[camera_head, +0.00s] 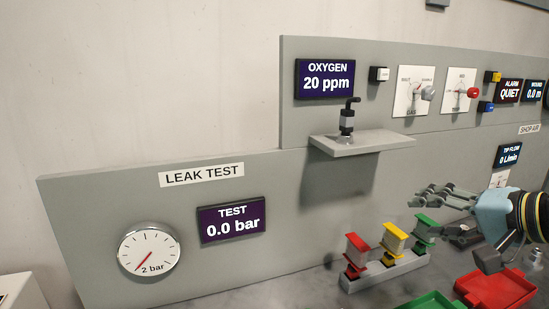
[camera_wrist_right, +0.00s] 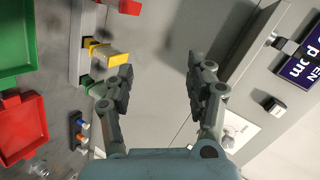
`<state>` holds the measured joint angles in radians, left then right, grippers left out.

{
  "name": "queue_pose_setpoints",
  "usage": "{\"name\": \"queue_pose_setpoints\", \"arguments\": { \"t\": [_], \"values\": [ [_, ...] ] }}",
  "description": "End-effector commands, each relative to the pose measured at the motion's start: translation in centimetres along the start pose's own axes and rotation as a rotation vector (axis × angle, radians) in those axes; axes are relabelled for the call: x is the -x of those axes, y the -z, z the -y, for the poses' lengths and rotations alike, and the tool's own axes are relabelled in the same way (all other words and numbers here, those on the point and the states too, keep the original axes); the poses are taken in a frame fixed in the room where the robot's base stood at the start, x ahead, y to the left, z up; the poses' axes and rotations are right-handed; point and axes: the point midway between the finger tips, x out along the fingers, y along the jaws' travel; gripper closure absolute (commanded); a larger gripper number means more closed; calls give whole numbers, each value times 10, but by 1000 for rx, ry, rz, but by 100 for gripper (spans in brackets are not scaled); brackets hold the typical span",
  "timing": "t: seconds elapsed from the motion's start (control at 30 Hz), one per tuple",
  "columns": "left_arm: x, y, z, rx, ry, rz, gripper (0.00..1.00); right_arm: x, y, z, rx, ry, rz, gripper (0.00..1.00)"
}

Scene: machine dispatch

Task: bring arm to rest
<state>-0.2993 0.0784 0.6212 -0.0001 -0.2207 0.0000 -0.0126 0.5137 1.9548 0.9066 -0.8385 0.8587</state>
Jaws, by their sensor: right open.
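My right gripper (camera_head: 418,197) reaches in from the right edge in the head view, in front of the grey panel. Its fingers point left, above and beside the green-topped block. In the right wrist view the two fingers of this gripper (camera_wrist_right: 160,72) stand wide apart with nothing between them. My left arm and gripper do not show in either view.
A rack (camera_head: 385,272) holds red (camera_head: 357,243), yellow (camera_head: 394,230) and green (camera_head: 427,222) blocks. A red tray (camera_head: 497,289) and a green tray (camera_head: 432,302) lie below. A shelf (camera_head: 375,142) with a black-topped fitting (camera_head: 347,122) juts from the panel.

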Motion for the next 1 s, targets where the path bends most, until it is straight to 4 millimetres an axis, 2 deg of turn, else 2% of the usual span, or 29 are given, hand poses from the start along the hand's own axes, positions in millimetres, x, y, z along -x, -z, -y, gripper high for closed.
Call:
{"name": "queue_pose_setpoints", "arguments": {
  "t": [0.03,0.1,0.23,0.4,0.7,0.8,1.0],
  "values": [
    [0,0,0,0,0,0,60,4,-34,-19,94,-66,36,45],
    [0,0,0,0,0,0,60,15,-74,-46,256,-172,85,45],
    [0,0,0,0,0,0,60,48,-128,-88,507,-355,174,45],
    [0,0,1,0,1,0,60,95,-166,-122,713,-543,279,45],
    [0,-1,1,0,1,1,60,178,-203,-156,896,-798,462,45],
    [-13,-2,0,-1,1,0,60,151,-206,-189,891,-797,464,45],
    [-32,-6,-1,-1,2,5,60,114,-218,-251,876,-806,481,45]
  ]
}}
